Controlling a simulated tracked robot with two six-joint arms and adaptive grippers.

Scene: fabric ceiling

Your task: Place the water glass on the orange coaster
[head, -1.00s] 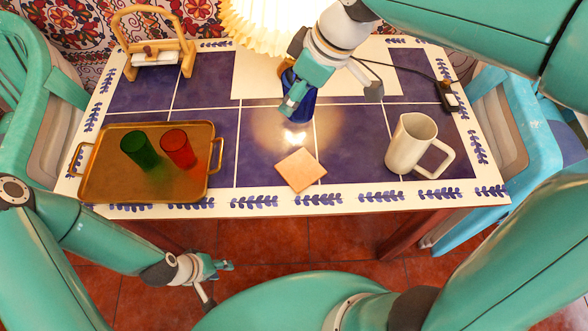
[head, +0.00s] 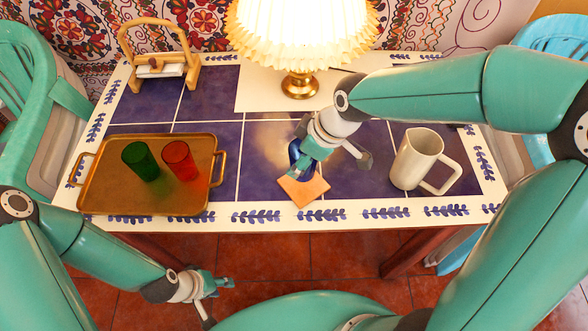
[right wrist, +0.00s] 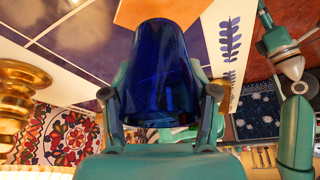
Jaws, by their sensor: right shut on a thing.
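The blue glass (right wrist: 160,75) is between the fingers of my right gripper (head: 325,160), which is shut on it. In the head view the blue glass (head: 295,150) is mostly hidden behind the gripper. The orange coaster (head: 308,191) lies on the table near its front edge. The gripper and glass are right at the coaster's far side; I cannot tell whether the glass touches it. In the right wrist view the coaster (right wrist: 170,12) shows just past the glass's far end. My left gripper (head: 222,298) is open and empty, low in front of the table.
A brass tray (head: 90,190) on the left holds a green glass (head: 140,160) and a red glass (head: 180,160). A white pitcher (head: 415,160) stands at the right. A lit lamp (head: 300,85) and a wooden stand (head: 160,60) are at the back.

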